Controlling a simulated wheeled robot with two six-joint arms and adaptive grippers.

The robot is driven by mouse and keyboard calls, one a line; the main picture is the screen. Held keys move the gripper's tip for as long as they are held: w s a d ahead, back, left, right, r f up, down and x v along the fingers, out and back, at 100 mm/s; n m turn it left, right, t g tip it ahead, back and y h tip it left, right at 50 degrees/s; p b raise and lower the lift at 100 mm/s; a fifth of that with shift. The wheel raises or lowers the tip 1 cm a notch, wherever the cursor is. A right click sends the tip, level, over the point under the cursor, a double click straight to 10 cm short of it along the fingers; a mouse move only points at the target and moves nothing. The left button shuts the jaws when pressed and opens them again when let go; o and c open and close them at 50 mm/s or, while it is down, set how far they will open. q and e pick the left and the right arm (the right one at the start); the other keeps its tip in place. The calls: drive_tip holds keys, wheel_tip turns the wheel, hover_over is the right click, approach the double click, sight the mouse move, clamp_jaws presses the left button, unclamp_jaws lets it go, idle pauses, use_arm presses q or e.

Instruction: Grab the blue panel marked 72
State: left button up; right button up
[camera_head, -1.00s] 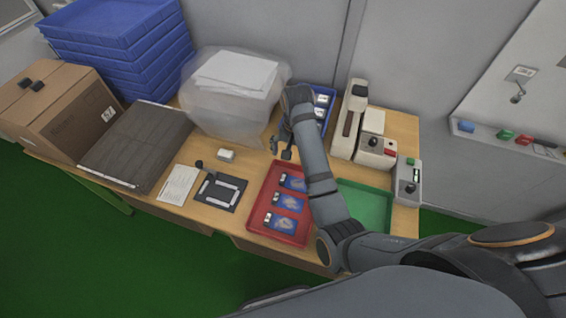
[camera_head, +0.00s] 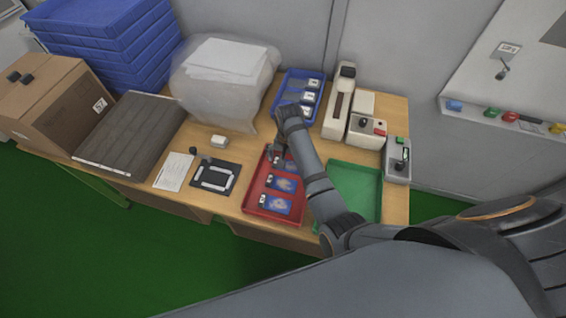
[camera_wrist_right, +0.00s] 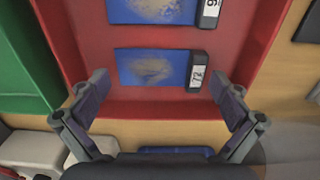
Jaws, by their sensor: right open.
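The blue panel marked 72 (camera_wrist_right: 150,68) lies in the red tray (camera_wrist_right: 240,50), with a pale smudge on its face and a black end block bearing the white label at its right. In the head view it appears to be the farthest panel in the red tray (camera_head: 249,193), partly hidden by my right gripper. My right gripper (camera_head: 276,152) is over that tray's far end. In the right wrist view its open fingers (camera_wrist_right: 160,98) stand on either side of the lower part of the picture, apart from the panel, with nothing between them. My left gripper is not in view.
Other blue panels (camera_head: 280,184) lie nearer in the red tray. A green tray (camera_head: 362,178) is at its right, a blue tray (camera_head: 284,90) with labelled items behind.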

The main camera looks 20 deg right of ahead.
drive_tip(key=shift+s+d, duration=0.1)
clamp_jaws()
idle(0.6)
